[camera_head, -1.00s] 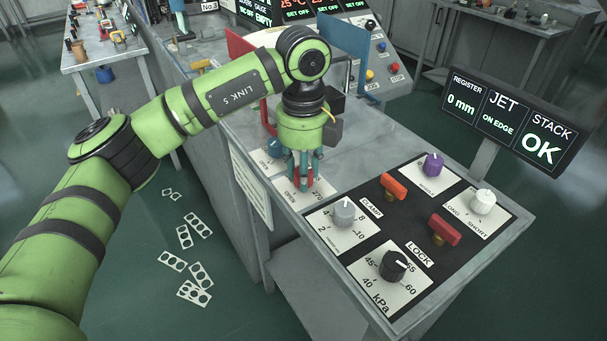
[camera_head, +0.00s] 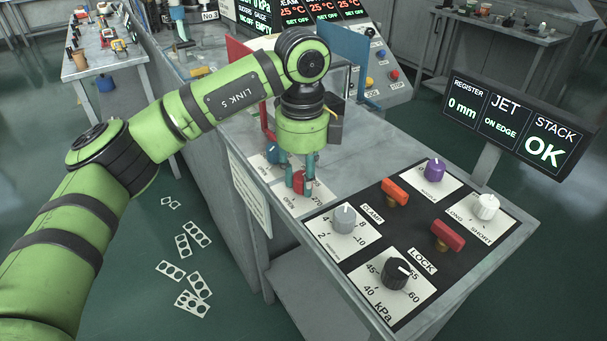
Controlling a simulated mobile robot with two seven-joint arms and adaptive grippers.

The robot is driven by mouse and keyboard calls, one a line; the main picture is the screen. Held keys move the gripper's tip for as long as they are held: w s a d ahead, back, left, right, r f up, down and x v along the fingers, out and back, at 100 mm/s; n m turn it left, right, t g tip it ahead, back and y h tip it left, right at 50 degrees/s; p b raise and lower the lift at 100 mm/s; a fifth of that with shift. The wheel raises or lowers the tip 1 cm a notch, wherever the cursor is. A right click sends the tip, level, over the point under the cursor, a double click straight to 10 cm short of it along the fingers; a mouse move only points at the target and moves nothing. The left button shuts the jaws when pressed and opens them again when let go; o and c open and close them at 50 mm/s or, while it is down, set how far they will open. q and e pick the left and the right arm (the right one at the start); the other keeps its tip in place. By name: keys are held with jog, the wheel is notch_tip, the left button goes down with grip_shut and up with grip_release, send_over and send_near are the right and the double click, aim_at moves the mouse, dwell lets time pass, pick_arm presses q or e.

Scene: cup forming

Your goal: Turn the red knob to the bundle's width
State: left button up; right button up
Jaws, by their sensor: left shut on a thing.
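The red knob (camera_head: 299,183) sits on a white dial plate at the left of the console; only part of its printed scale shows, with 270 legible. My left gripper (camera_head: 298,180) points straight down over it, its teal fingers closed around the knob's sides. The fingers and the green wrist hide the knob's upper part and its pointer. The display (camera_head: 506,125) reads REGISTER 0 mm, JET ON EDGE and STACK OK. No bundle can be made out. My right gripper is not in view.
Close by stand a blue knob (camera_head: 272,153), a grey knob (camera_head: 344,217), a black kPa knob (camera_head: 397,273), an orange CLAMP handle (camera_head: 395,193) and a red LOCK handle (camera_head: 447,237). A purple knob (camera_head: 435,168) and white knob (camera_head: 487,206) are farther right.

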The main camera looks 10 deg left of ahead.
aim_at(300, 175)
pick_arm(q)
jog(key=shift+w+a+r, duration=0.2)
jog(key=o, duration=1.1)
jog(key=shift+o, duration=0.2)
jog(key=shift+a+f, duration=0.1)
jog(key=shift+a, duration=0.05)
notch_tip(300, 175, up, 12)
